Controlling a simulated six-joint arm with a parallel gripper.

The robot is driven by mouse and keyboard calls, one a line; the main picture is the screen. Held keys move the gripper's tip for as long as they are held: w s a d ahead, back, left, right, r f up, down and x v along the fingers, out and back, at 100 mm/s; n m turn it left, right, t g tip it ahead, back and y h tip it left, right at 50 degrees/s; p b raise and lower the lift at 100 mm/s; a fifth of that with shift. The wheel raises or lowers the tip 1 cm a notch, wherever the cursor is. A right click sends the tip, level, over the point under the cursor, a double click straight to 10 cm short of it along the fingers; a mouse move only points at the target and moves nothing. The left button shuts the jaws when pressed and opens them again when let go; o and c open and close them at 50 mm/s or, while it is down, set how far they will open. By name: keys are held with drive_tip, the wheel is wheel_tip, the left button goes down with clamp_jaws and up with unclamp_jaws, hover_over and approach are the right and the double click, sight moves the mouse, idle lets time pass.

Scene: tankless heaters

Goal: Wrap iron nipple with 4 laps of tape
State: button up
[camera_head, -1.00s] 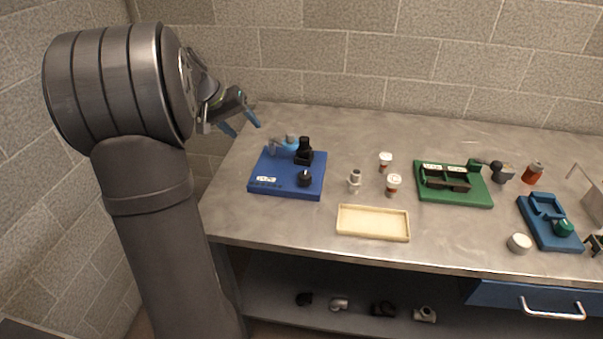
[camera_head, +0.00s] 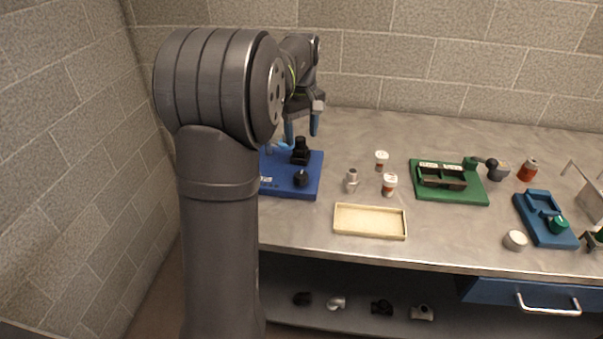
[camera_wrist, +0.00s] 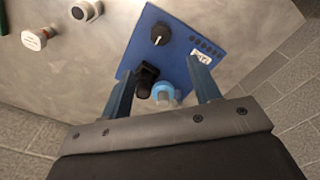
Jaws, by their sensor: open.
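A blue panel (camera_head: 312,182) with a black knob (camera_head: 301,178) stands at the left of the bench. On its far part is a black upright piece (camera_head: 300,153), also in the wrist view (camera_wrist: 147,74). Beside it is a light-blue round piece with a pale centre (camera_wrist: 163,93), possibly the tape. A grey metal fitting (camera_head: 351,181) stands right of the panel. I cannot tell which piece is the iron nipple. My gripper (camera_head: 302,127) is open and empty above the panel's far part. In the wrist view its fingers (camera_wrist: 159,72) flank the black and light-blue pieces, apparently without touching.
White-capped containers (camera_head: 389,184) and a cream tray (camera_head: 370,221) lie right of the panel. Farther right are a green fixture (camera_head: 448,190), an orange-red bottle (camera_head: 527,170) and a blue fixture (camera_head: 544,219). Brick walls bound the back and left. My arm hides the bench's left end.

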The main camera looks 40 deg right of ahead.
sight(301, 174)
wheel_tip(301, 174, down, 14)
drive_tip(key=shift+f, duration=0.1)
idle(0.4)
drive_tip(key=c, duration=1)
